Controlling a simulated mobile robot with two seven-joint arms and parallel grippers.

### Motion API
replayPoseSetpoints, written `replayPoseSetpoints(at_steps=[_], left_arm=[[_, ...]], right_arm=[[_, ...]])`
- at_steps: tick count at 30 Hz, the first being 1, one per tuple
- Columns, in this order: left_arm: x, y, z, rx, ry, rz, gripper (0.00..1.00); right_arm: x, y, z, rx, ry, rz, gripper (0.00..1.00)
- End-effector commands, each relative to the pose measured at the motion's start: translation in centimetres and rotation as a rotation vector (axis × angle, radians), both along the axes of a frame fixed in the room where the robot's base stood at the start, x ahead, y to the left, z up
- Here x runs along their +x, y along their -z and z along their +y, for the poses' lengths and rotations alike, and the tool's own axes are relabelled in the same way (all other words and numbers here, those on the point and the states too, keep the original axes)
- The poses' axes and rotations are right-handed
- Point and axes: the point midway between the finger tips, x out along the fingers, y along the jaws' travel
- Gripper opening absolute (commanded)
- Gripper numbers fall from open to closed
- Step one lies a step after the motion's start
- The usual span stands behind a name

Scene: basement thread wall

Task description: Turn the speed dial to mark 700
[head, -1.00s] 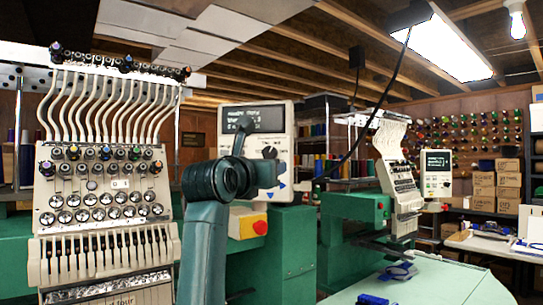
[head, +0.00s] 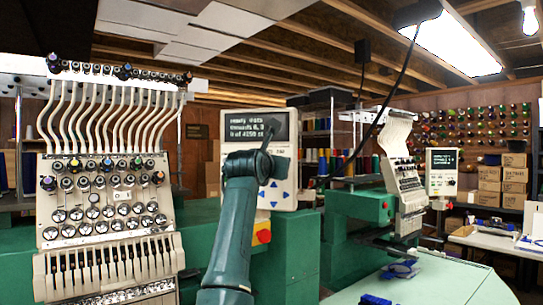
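The control panel (head: 284,196) of the near embroidery machine is pale, with a dark display (head: 255,126) at the top and blue buttons below. Its display text starts with "ready", but the numbers are too small to read surely. The dark speed dial sits at the right middle of the panel, largely hidden by my gripper, so its pointer and marks cannot be read. My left gripper (head: 266,162) is at the panel face, over the dial area. Its fingers are small and dark, and I cannot tell whether they touch or grip the dial. My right gripper is not in view.
A red button (head: 263,237) on a yellow box sits below the panel. The many-needle head (head: 105,210) stands at left. A second machine (head: 405,190) with its own panel (head: 442,170) is at right. A pale green table (head: 440,280) fills the lower right.

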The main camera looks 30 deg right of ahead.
Motion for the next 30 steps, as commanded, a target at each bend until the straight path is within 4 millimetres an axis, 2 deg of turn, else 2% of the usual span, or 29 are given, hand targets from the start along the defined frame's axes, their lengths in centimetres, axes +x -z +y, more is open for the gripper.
replayPoseSetpoints(at_steps=[11,27,30], left_arm=[[0.31,-0.14,-0.03,0.004,0.006,-0.004,0.00],[-0.08,0.00,-0.05,0.004,0.009,0.003,0.00],[-0.06,-0.08,-0.06,0.004,0.009,0.001,0.00]], right_arm=[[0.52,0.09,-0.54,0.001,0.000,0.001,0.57],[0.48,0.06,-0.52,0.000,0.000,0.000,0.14],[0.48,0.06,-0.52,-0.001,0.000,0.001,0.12]])
